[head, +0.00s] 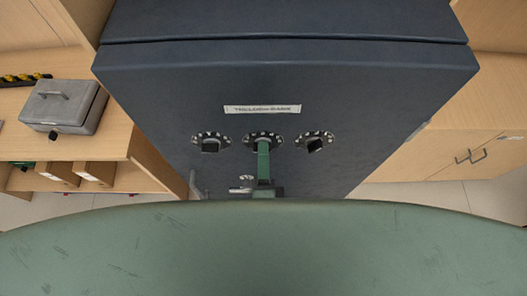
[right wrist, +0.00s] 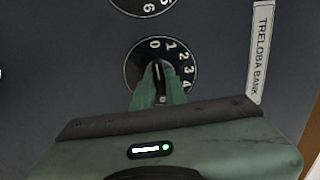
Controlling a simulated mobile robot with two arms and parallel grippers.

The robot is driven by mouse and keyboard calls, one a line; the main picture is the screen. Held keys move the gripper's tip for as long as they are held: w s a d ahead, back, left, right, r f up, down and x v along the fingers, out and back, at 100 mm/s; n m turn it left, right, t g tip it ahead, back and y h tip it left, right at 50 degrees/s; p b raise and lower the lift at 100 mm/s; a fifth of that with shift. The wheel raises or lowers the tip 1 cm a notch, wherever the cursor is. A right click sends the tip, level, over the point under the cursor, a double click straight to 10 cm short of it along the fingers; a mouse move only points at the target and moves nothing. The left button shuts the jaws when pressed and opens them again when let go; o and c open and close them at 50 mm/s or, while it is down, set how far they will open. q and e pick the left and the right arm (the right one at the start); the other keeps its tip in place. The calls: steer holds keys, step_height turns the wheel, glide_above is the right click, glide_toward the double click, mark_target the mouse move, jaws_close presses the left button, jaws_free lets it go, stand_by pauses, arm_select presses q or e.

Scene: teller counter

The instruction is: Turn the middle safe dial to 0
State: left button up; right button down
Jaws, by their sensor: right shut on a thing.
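The dark blue safe (head: 400,110) stands ahead with three dials in a row under its name label. The middle dial (head: 249,137) is black with white digits; it also shows in the right wrist view (right wrist: 133,72). There its digits 0 to 4 are readable, and the rest are hidden by my fingers. A light line on its knob (right wrist: 157,70) points up, close to the 0. My right gripper (head: 263,146) is shut on this knob, its green fingers on either side in the wrist view (right wrist: 158,92). My left gripper is not in view.
The left dial (head: 210,146) and right dial (head: 315,144) sit close beside the middle one. A metal handle (head: 195,188) shows low on the safe. A grey cash box (head: 63,105) rests on the wooden counter at left. Wooden cabinets (head: 470,150) stand at right.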

steer(key=c, duration=1.4)
jaws_free()
steer(key=shift+c, duration=0.2)
steer(key=s+b, duration=0.3)
steer(key=s, duration=0.4)
steer(key=shift+s, duration=0.4)
steer(key=shift+f, duration=0.1)
